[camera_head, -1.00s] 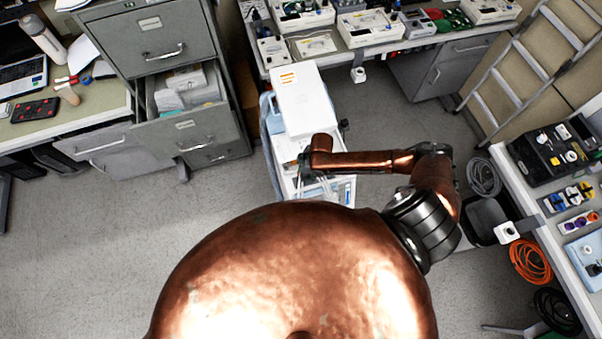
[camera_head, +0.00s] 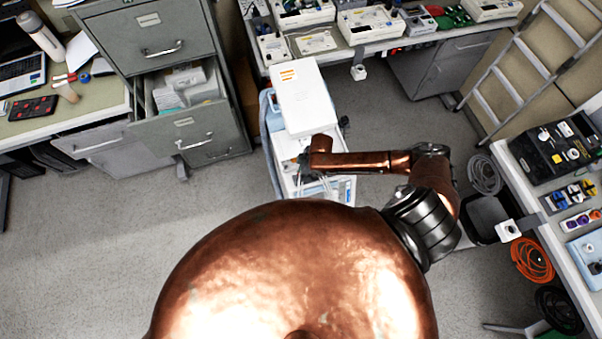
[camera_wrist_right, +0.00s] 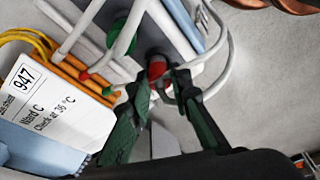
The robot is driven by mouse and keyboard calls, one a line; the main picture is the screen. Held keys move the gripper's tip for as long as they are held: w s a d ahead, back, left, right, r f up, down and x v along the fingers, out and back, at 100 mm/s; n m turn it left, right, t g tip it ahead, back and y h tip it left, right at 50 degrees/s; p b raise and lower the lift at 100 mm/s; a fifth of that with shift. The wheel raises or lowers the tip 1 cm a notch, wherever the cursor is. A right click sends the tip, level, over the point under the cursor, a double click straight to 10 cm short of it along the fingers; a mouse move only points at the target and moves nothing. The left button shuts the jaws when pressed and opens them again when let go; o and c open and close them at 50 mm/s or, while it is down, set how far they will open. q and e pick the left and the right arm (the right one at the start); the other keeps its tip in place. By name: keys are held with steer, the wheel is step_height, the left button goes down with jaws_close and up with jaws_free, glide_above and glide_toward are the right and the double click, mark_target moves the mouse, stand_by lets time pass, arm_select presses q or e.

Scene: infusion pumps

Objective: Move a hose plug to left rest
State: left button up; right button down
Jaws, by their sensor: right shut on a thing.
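My right gripper (camera_wrist_right: 163,88) has its two dark green fingers closed around a red hose plug (camera_wrist_right: 157,70) in the right wrist view. White hoses (camera_wrist_right: 150,12) run past it, and a white loop curves to its right. A green round part (camera_wrist_right: 125,38) lies just left of the plug. In the head view, my right gripper (camera_head: 304,166) is small and partly hidden under the wrist, over the front of the white cart (camera_head: 346,190). My left gripper is not in view. The left rest cannot be made out clearly.
A white box (camera_head: 303,92) stands on the cart behind the gripper.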

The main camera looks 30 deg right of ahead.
steer(key=c, duration=1.7)
jaws_free()
steer(key=v, duration=1.1)
steer(key=shift+s+d+r, duration=0.1)
steer(key=shift+s+r, duration=0.05)
steer(key=shift+r, duration=0.25)
